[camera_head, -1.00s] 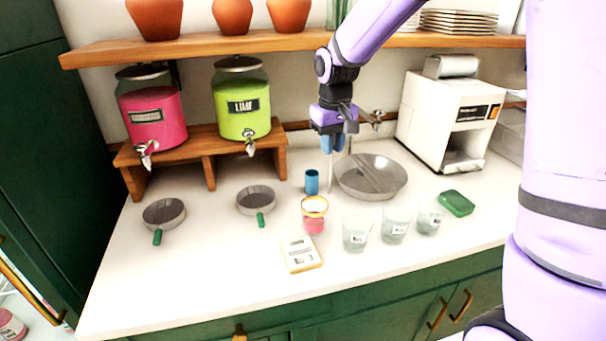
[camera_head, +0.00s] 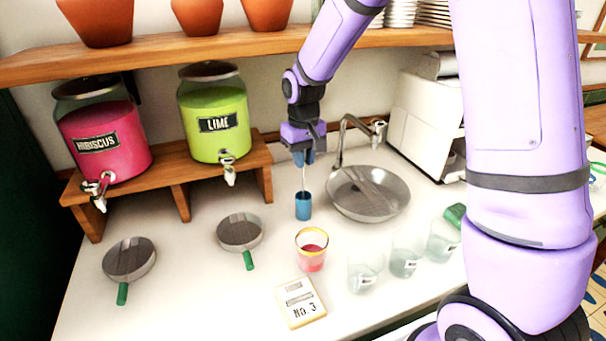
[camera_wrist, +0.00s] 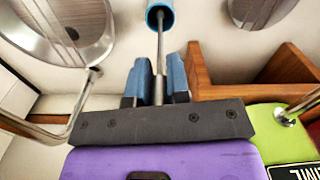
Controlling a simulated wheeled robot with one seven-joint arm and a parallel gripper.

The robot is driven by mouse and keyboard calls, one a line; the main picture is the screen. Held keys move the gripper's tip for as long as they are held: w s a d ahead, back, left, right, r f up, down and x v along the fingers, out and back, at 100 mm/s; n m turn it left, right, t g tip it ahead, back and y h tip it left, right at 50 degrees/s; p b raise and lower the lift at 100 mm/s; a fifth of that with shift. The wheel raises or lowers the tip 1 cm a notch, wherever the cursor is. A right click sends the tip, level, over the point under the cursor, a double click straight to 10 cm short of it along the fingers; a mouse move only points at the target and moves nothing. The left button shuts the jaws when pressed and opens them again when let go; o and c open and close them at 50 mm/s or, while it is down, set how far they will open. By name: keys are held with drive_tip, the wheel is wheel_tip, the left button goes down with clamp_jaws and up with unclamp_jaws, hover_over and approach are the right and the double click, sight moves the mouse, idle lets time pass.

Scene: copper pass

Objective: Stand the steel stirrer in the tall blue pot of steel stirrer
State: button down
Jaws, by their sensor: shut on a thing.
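The steel stirrer (camera_head: 304,178) is a thin metal rod held upright in my gripper (camera_head: 303,158). My gripper is shut on its upper end and sits above the tall blue pot (camera_head: 303,207). The pot stands on the white counter, left of the steel basin. In the wrist view the stirrer (camera_wrist: 160,50) runs from between the blue fingertips (camera_wrist: 158,82) to the mouth of the blue pot (camera_wrist: 160,14). Its far end appears to be at or inside the rim; how deep it reaches is hidden.
A steel basin (camera_head: 350,207) with a tap (camera_head: 345,140) stands close right of the pot. A pink-filled glass (camera_head: 311,252) is in front of it, with clear glasses (camera_head: 405,256) to the right. A wooden dispenser stand (camera_head: 185,197) and strainers (camera_head: 240,232) lie left.

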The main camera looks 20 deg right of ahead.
sight(303, 176)
drive_tip(key=shift+f, duration=2.15)
drive_tip(key=c, duration=1.1)
unclamp_jaws()
